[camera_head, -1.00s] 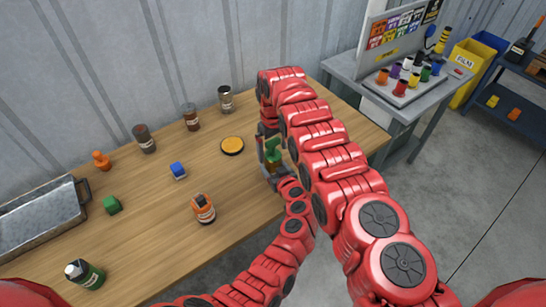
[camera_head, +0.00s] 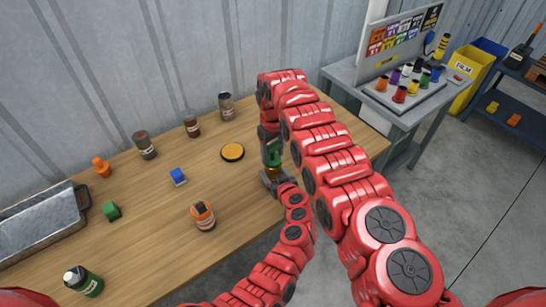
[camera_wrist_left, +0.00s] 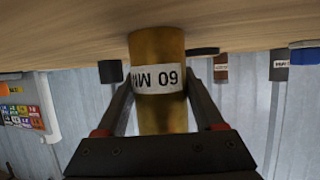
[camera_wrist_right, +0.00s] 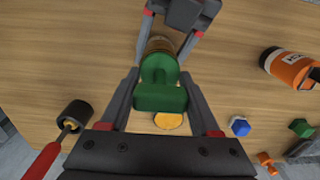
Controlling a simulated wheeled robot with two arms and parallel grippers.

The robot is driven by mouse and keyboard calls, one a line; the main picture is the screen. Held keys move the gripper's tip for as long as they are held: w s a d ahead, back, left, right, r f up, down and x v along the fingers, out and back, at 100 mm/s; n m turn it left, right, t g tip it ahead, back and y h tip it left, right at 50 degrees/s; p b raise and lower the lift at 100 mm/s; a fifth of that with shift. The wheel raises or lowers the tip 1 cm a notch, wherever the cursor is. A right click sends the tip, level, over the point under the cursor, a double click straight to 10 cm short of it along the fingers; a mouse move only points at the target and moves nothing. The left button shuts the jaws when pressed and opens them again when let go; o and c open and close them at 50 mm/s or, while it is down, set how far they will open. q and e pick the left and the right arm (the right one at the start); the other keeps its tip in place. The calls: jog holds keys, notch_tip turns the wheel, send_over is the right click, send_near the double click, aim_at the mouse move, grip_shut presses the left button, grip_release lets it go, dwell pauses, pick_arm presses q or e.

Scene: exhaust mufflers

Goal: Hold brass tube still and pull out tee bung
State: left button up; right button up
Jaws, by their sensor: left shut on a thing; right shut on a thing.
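The brass tube (camera_wrist_left: 160,110) stands upright on the wooden table, with a white label reading 60 MM that appears upside down in the left wrist view. My left gripper (camera_wrist_left: 160,90) has its fingers on both sides of the tube, shut on it. It shows low at the tube in the head view (camera_head: 272,178). The green tee bung (camera_wrist_right: 160,97) is at the tube's top, its crossbar between the fingers of my right gripper (camera_wrist_right: 160,85), which is shut on it from above. How deep the bung sits in the tube is hard to tell.
On the table (camera_head: 150,230), a yellow disc (camera_head: 232,152), a blue block (camera_head: 178,176) and an orange jar (camera_head: 203,215) lie left of the grippers. A metal tray (camera_head: 40,225) is at far left. Several jars stand along the wall. My right arm hides the table behind it.

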notch_tip(320, 180, up, 9)
jog(key=shift+f, duration=0.1)
pick_arm(q)
jog(key=o, duration=1.5)
jog(key=shift+s, duration=0.1)
jog(key=v, duration=1.1)
jog(key=shift+s+d+r, duration=0.15)
jog(key=shift+s, duration=0.15)
